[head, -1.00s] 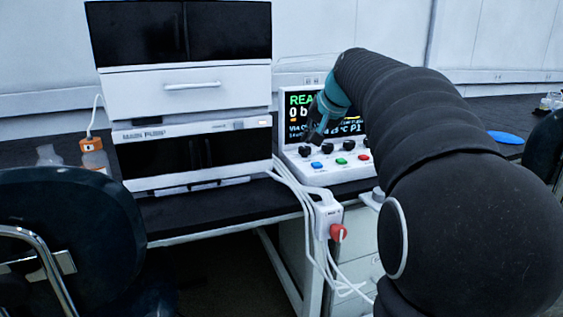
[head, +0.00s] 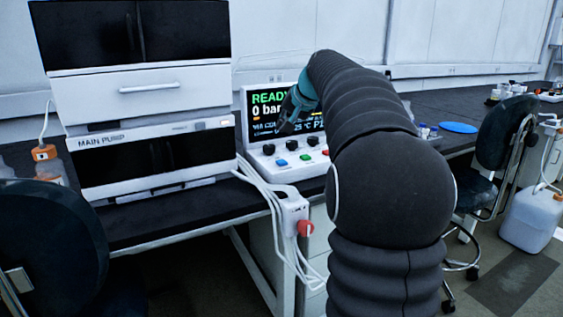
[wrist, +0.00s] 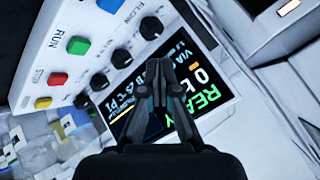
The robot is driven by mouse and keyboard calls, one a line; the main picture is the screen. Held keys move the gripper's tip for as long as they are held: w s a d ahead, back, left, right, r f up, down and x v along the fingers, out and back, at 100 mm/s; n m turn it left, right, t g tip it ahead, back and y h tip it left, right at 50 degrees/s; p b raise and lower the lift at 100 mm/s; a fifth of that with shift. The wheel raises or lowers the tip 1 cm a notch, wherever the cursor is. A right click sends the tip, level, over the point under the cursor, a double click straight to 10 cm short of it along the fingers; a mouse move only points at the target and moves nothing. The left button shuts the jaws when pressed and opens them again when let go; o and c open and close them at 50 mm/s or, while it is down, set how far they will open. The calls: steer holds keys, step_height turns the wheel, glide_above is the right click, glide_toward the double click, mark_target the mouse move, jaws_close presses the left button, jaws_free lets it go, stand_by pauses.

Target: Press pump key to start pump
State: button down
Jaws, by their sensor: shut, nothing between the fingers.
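The control panel (head: 290,174) stands on the bench with a screen reading READY and 0 bar. Its front carries a blue key (head: 282,162), a green key (head: 305,158) and a red key (head: 325,153) below a row of black knobs. The wrist view shows the green key (wrist: 77,45) beside the word RUN, the red key (wrist: 57,78) by STOP and a yellow key (wrist: 43,102). No key label reading pump is legible. My gripper (wrist: 160,75) is shut and empty, over the screen (wrist: 207,72) in that view. In the head view my gripper (head: 287,124) covers the screen's lower part.
The white MAIN PUMP unit (head: 105,142) stands left of the panel under another white module (head: 150,88). White cables and a power strip (head: 290,208) hang at the bench edge. Dark chairs stand at left (head: 50,240) and right (head: 500,135).

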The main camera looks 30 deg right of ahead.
mark_target(283, 161)
steer(key=shift+f+b, duration=1.95)
steer(key=shift+f, duration=1.65)
steer(key=shift+f+b, duration=0.3)
steer(key=shift+f, duration=0.15)
steer(key=shift+f+b, duration=0.4)
steer(key=shift+f, duration=0.1)
steer(key=shift+r+p, duration=0.8)
steer(key=shift+r, duration=0.15)
steer(key=shift+r+p, duration=1.9)
steer(key=shift+r, duration=0.65)
